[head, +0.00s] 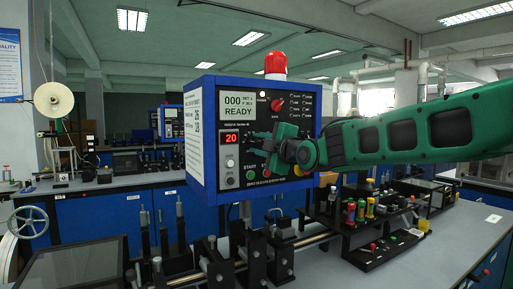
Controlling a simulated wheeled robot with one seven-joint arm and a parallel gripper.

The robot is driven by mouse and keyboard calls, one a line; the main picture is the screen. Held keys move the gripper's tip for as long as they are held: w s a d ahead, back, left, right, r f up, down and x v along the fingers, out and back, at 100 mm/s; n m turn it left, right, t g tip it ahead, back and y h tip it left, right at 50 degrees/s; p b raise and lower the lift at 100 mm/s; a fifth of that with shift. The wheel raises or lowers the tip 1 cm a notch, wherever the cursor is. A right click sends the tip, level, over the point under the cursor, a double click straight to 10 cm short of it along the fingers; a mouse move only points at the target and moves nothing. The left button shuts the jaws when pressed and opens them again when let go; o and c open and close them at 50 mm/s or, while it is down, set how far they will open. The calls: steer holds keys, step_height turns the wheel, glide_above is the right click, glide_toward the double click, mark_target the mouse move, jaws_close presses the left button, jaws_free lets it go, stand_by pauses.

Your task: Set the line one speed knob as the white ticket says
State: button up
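A blue control box (195,133) stands in the middle of the head view. Its panel has a grey screen reading "000" and "READY" (238,106), a red display reading "20" (231,138) and a red knob (277,105) near the top. My green gripper (262,150) is in front of the panel's lower right part, below the red knob. It hides part of the panel, so any knob behind it cannot be seen. Its fingertips are too small and overlapped to tell open from shut.
A red beacon (275,63) tops the box. Metal rods and clamps (250,255) stand below it. A black rack with coloured tools (365,211) is to the right. A tape reel (53,101) and a handwheel (28,223) are at left.

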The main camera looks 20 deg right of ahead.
steer(key=shift+w, duration=0.25)
jaws_close()
steer(key=shift+f+m, duration=0.1)
steer(key=shift+m, duration=0.3)
steer(key=m, duration=1)
steer(key=shift+m, duration=0.4)
steer(key=shift+a, duration=0.1)
